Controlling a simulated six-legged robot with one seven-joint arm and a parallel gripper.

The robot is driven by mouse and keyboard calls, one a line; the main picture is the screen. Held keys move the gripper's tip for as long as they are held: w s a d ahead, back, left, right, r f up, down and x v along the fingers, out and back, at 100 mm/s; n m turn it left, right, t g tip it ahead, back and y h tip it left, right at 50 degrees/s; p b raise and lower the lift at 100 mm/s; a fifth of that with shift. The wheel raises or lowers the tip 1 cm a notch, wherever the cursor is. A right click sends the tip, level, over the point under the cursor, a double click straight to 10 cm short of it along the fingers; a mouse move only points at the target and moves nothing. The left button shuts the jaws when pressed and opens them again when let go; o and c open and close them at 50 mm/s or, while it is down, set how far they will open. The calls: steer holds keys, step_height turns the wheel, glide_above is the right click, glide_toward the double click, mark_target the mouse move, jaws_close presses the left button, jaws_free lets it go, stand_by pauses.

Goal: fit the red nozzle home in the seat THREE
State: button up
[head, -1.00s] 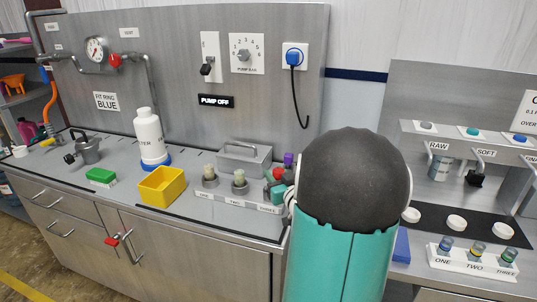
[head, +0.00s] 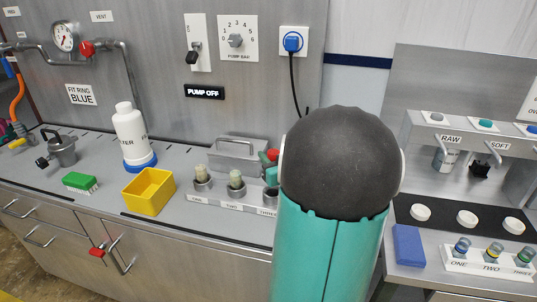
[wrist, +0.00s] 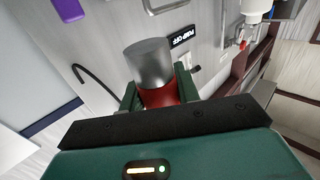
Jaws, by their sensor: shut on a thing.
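The red nozzle (wrist: 160,97) is between the green fingers of my gripper (wrist: 157,88) in the wrist view, with a grey cylindrical end pointing away from the palm. My gripper is shut on it. In the head view, only a bit of red (head: 272,154) shows beside my arm, above the right end of the seat row. Seats ONE (head: 202,184) and TWO (head: 236,187) each hold a pale-topped piece. I cannot tell whether the nozzle touches its seat.
A grey handled box (head: 243,153) stands close behind the seats. A black cable (head: 296,85) hangs behind my arm. A purple object (wrist: 68,10) shows in the wrist view.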

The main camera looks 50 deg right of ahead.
steer(key=shift+a, duration=0.1)
steer(key=shift+s+f, duration=0.1)
steer(key=shift+f, duration=2.85)
steer(key=shift+f, duration=1.1)
steer(key=shift+r, duration=0.15)
steer(key=shift+r, duration=0.7)
steer(key=shift+f, duration=0.75)
stand_by(1.0)
